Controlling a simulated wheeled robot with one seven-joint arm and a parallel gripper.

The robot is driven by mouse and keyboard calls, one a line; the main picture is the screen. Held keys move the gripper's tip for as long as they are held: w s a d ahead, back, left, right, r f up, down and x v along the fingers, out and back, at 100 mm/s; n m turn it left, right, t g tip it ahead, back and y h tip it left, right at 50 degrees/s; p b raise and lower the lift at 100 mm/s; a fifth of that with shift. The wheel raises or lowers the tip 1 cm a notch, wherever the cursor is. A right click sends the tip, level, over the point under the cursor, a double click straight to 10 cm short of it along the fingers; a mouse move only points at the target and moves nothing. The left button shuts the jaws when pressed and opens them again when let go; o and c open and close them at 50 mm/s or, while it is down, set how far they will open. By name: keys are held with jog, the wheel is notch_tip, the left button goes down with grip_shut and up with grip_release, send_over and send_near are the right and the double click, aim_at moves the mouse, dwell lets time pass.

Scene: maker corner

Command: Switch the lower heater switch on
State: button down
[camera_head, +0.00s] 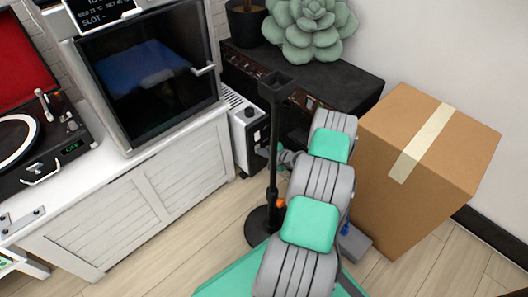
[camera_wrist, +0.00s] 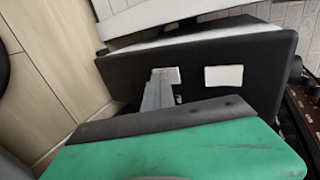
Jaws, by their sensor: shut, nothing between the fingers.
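The heater (camera_head: 246,135) is a white, ribbed unit with a black end panel, standing on the floor beside the white cabinet. In the wrist view its black panel (camera_wrist: 205,100) carries two pale switches. The left one (camera_wrist: 172,74), on the floor side, looks like the lower switch; the other (camera_wrist: 223,77) is fully visible. My gripper (camera_wrist: 158,82) is shut and empty, its grey fingertips in front of the lower switch and partly covering it. I cannot tell whether they touch, or which way either switch is set. In the head view the gripper (camera_head: 287,156) is partly hidden by a black pole.
The black stand (camera_head: 273,150) rises close to my arm, its round base on the floor. A cardboard box (camera_head: 425,165) stands to the right. A black cabinet (camera_head: 340,82) with a succulent (camera_head: 311,25) is behind. Wooden floor (camera_head: 190,245) is free at front left.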

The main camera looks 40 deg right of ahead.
jog(key=shift+w+d, duration=0.15)
jog(key=shift+w, duration=0.3)
jog(key=shift+w+r+p, duration=0.2)
jog(key=shift+r+p, duration=0.15)
jog(key=shift+r, duration=0.55)
jog(key=shift+d+r, duration=0.1)
jog(key=s+f+p+v, duration=0.1)
jog(key=p+v, duration=0.3)
jog(key=v, duration=0.9)
jog(key=shift+s+f, duration=0.4)
jog(key=shift+s, duration=0.1)
